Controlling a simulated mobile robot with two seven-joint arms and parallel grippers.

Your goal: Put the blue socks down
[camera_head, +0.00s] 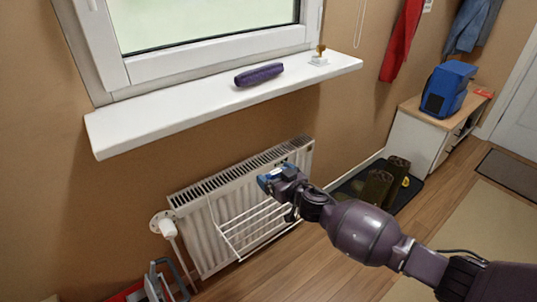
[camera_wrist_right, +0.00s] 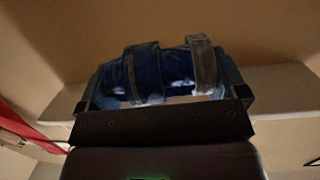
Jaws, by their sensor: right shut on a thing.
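The blue socks (camera_wrist_right: 150,75) are in the jaws of my right gripper (camera_wrist_right: 165,95), dark blue with a grey-brown band showing in the right wrist view. In the head view the right gripper (camera_head: 272,178) is shut on them, and a bit of blue shows at its tip. It is in front of the white radiator (camera_head: 205,225) and its wire drying rack (camera_head: 255,222), below the windowsill. Whether the socks touch the rack or radiator cannot be told. My left gripper is not in view.
The white windowsill (camera_head: 150,118) holds a purple pouch (camera_head: 259,74) and a small ornament (camera_head: 320,55). Boots (camera_head: 376,188) stand on a dark mat right of the radiator. A blue bag (camera_head: 446,90) sits on a cabinet (camera_head: 413,134). A folded metal frame (camera_head: 160,284) stands at lower left.

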